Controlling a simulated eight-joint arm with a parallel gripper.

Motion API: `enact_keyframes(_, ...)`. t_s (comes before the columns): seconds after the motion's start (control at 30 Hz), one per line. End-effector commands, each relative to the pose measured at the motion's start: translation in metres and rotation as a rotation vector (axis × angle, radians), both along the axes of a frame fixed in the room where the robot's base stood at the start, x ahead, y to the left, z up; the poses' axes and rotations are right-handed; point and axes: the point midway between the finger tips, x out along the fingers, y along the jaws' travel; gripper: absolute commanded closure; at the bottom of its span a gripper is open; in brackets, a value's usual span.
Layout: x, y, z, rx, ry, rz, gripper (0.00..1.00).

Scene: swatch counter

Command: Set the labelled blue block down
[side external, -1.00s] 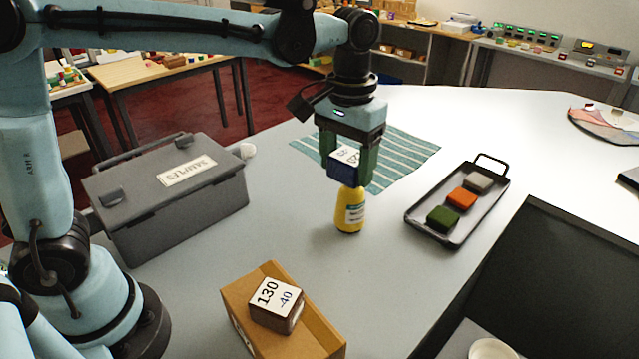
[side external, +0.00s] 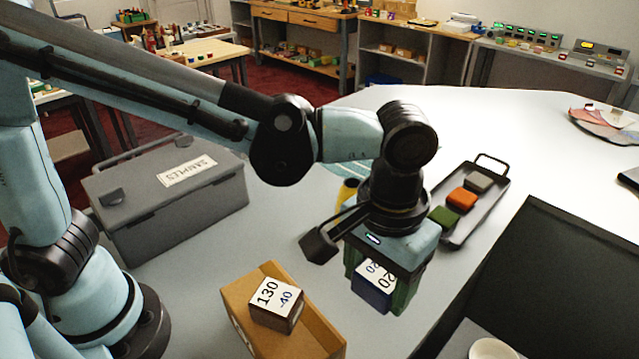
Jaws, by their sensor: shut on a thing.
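The labelled blue block (side external: 372,293) has a white top with printed digits, partly covered by my gripper. My gripper (side external: 385,290) is shut on it, with green fingers on either side. The block is in front of the yellow bottle (side external: 347,190) and right of the cardboard box. Whether it touches the counter (side external: 225,240) cannot be told, since the underside is hard to see.
A grey SAMPLES case (side external: 165,215) stands at left. A black tray (side external: 490,205) with green, orange and grey blocks lies at right. A dark recessed area (side external: 560,290) borders the counter at lower right.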

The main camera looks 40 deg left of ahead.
Motion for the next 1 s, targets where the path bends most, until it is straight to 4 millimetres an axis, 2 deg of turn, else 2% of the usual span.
enact_keyframes(0.17, 0.014, 0.008, -0.013, 0.000, 0.000, 0.004, 0.66)
enact_keyframes(0.6, 0.087, 0.054, -0.065, 0.000, 0.000, 0.004, 0.66)
enact_keyframes(0.87, 0.100, 0.062, -0.079, 0.000, 0.000, -0.001, 0.66)
enact_keyframes(1.0, 0.100, 0.062, -0.098, 0.000, 0.000, -0.001, 0.66)
